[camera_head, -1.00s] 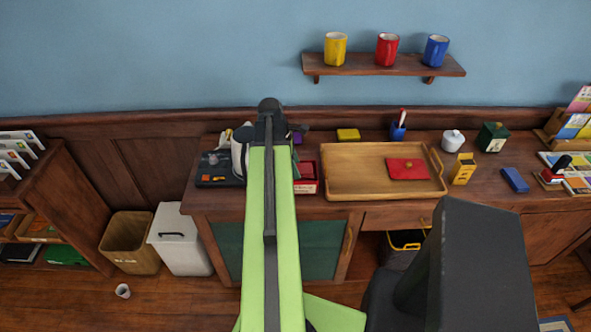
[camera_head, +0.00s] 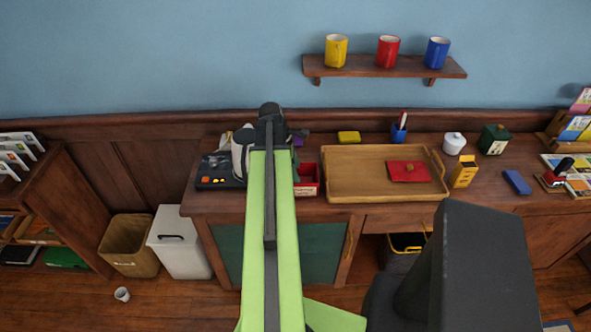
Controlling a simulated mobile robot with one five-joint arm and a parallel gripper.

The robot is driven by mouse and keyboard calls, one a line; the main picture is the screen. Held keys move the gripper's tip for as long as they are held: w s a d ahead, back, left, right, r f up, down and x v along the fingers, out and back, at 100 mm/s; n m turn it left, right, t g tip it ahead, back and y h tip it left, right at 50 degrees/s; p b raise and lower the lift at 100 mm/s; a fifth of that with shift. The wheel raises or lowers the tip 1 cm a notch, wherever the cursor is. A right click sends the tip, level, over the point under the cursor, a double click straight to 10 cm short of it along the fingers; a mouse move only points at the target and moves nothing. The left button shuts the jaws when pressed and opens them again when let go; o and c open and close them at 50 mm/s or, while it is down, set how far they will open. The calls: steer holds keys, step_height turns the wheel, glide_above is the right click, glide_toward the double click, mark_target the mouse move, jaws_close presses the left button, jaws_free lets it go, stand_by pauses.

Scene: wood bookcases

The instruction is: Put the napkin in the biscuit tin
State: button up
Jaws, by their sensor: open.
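My gripper (camera_head: 290,135) is a dark shape at the far end of my green arm, over the back left of the wooden counter. The arm hides much of it, and its fingertips are not clear. A small purple piece (camera_head: 299,141), possibly the napkin, shows just beside it; I cannot tell whether they touch. A red open-topped box (camera_head: 308,181) with a pale label stands right of my arm, partly hidden by it; I cannot tell whether it is the biscuit tin. A flat red folded item (camera_head: 402,172) lies on the wooden tray (camera_head: 345,187).
A yellow box (camera_head: 465,172), a white lidded pot (camera_head: 454,143) and a dark green box (camera_head: 494,139) stand right of the tray. Mugs stand on the wall shelf (camera_head: 350,71). Bins stand on the floor at left.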

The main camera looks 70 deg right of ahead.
steer(key=p+v, duration=1.2)
steer(key=v, duration=0.1)
steer(key=shift+s+r, duration=0.1)
